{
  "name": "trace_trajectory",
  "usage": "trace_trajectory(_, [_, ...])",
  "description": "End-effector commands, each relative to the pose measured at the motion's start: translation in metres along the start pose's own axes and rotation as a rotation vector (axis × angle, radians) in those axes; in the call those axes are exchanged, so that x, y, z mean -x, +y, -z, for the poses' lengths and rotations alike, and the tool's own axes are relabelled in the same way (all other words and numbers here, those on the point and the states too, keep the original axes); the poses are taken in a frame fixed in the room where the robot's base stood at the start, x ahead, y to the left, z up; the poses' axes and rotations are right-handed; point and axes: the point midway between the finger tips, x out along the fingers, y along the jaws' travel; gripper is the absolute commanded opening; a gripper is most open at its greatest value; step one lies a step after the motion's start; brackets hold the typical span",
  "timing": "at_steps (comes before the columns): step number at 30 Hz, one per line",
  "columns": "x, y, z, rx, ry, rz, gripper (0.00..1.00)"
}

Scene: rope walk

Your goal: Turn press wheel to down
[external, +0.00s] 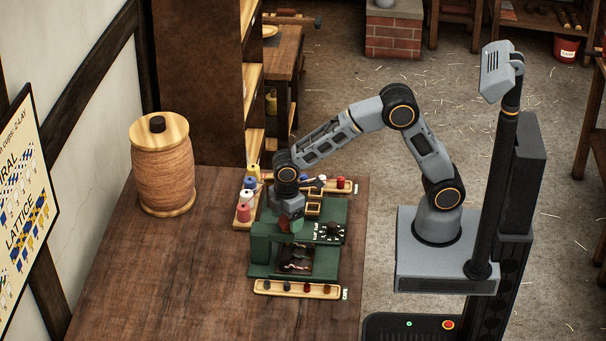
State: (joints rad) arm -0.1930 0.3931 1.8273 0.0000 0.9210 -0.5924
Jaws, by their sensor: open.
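The green press (262,247) stands on the table, with an open bay in its front. My gripper (291,219) points down at the top of the press, over its left-middle part. Something red and green shows right under my gripper; it may be the press wheel, but my gripper hides most of it. I cannot tell how far the wheel is turned or whether the fingers touch it. The fingers are small and dark here; the jaws are open. A black dial (332,231) with white marks sits on the right of the press top.
A large thread spool (165,172) stands at the table's left. Colored small spools (244,211) stand on a rack left of the press. A wooden tray (298,290) with several plugs lies in front, another tray (343,185) behind. The table (150,285) is clear at front left.

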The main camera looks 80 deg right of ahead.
Motion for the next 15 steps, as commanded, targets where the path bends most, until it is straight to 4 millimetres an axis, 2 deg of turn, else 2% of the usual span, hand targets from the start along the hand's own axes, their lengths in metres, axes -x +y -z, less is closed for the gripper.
trace_trajectory(6, [-0.0003,0.0000,0.0000,0.000,0.000,0.000,0.78])
trace_trajectory(15, [-0.0001,0.0000,0.0000,0.000,0.000,0.000,0.49])
